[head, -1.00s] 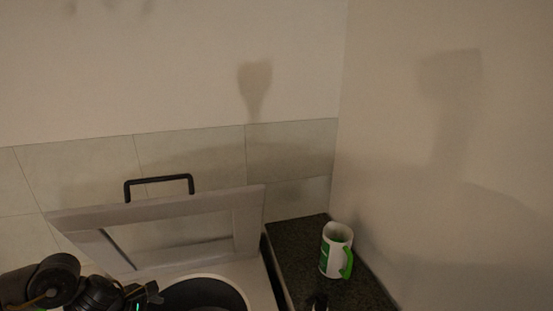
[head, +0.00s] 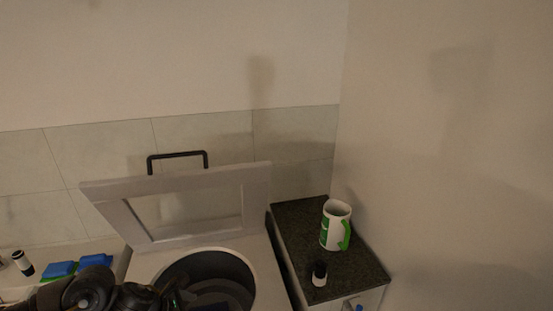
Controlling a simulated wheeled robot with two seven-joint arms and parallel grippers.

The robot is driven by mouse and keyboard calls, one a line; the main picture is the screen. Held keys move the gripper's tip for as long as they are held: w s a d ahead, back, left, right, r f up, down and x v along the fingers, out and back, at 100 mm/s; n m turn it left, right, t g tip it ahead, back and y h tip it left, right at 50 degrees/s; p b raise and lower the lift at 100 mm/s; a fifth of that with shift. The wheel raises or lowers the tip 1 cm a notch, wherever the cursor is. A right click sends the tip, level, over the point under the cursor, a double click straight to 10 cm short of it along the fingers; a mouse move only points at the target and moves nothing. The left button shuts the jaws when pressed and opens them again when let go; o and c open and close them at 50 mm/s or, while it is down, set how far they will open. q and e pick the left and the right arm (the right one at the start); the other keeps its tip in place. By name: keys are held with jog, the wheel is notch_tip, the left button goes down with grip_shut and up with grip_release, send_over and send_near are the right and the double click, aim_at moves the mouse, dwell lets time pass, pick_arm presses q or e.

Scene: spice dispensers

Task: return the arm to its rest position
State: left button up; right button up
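My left arm comes in at the lower left, with dark round joints in front of the white unit. Its gripper (head: 172,300) is at the bottom edge, dark and partly cut off, near the front of the round dark opening. I cannot make out its fingers or whether it holds anything. My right gripper is not in view.
A white unit with a raised framed lid (head: 180,210) and a round dark opening (head: 225,262) stands in the middle. A dark counter (head: 295,225) at right holds a white-green mug (head: 335,226) and a small black-white bottle (head: 319,274). Blue-green sponges (head: 58,269) and another bottle (head: 22,263) lie left.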

pick_arm(q)
jog(key=s+d+n+t, duration=0.5)
jog(key=d+n, duration=0.6)
jog(key=n, duration=0.8)
jog(key=s+a+f+n+g+y, duration=0.35)
jog(key=s+a+n, duration=0.35)
jog(key=s+n, duration=0.45)
jog(key=s+a+f+n+g+y, duration=0.3)
jog(key=s+a+n, duration=0.5)
jog(key=n, duration=0.7)
notch_tip(320, 180, down, 38)
jog(key=s+g+h+b, duration=0.2)
jog(key=b, duration=1)
jog(key=s+a+f+b, duration=0.1)
jog(key=s+f+b, duration=0.2)
jog(key=f, duration=0.6)
jog(key=s+a+f+b, duration=0.1)
jog(key=s+f+b, duration=0.2)
jog(key=s+f, duration=0.5)
jog(key=s+a+f+b, duration=0.1)
jog(key=s+f+b, duration=0.3)
jog(key=f, duration=0.6)
jog(key=shift+s+g+y, duration=0.35)
jog(key=shift+s+g, duration=0.1)
jog(key=shift+s, duration=0.45)
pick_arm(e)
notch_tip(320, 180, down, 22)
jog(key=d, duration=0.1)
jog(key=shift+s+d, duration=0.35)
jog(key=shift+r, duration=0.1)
